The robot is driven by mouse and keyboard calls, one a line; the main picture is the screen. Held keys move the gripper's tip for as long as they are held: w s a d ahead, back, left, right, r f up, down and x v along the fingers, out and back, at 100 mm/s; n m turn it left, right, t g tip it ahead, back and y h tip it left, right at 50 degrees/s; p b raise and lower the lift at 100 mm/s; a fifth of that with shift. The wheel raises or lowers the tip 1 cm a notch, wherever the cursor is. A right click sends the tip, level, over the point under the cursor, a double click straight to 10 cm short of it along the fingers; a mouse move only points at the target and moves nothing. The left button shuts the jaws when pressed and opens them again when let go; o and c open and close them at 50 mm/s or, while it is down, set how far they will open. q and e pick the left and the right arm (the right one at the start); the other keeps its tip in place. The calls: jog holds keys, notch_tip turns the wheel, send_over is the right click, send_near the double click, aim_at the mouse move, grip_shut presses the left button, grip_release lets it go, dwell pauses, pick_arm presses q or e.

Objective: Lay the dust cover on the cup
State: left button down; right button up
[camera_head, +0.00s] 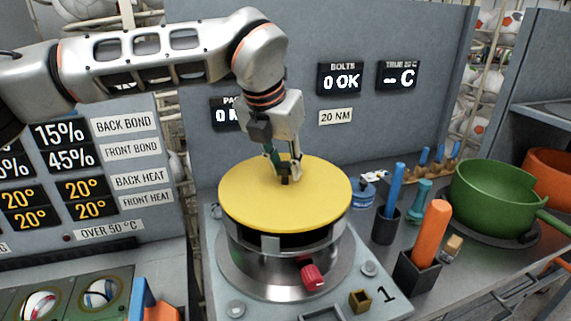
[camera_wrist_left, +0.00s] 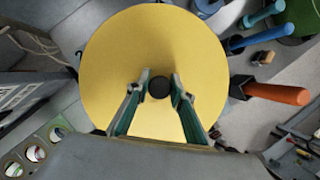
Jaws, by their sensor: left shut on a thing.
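The dust cover (camera_head: 250,200) is a round yellow disc with a small black knob (camera_head: 285,181) in its middle. It lies over the metal cup (camera_head: 268,278), hiding the cup's mouth, and looks about level. A dark band shows between the cover's front edge and the metal below; I cannot tell whether the cover touches the rim. My left gripper (camera_head: 284,172) comes from above and is shut on the knob. In the left wrist view the cover (camera_wrist_left: 120,60) fills the middle, with the fingers (camera_wrist_left: 160,85) either side of the knob. My right gripper is not in view.
A red knob (camera_head: 313,275) sticks out at the cup's front. To the right stand a blue-handled tool (camera_head: 394,190), an orange-handled tool (camera_head: 434,230) in a dark holder and a green pot (camera_head: 490,195). A grey panel (camera_head: 225,70) with displays rises behind.

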pick_arm(q)
jog(key=shift+f+b, duration=0.35)
jog(key=shift+f, duration=0.25)
jog(key=c, duration=1.7)
grip_release()
jog(key=v, duration=1.2)
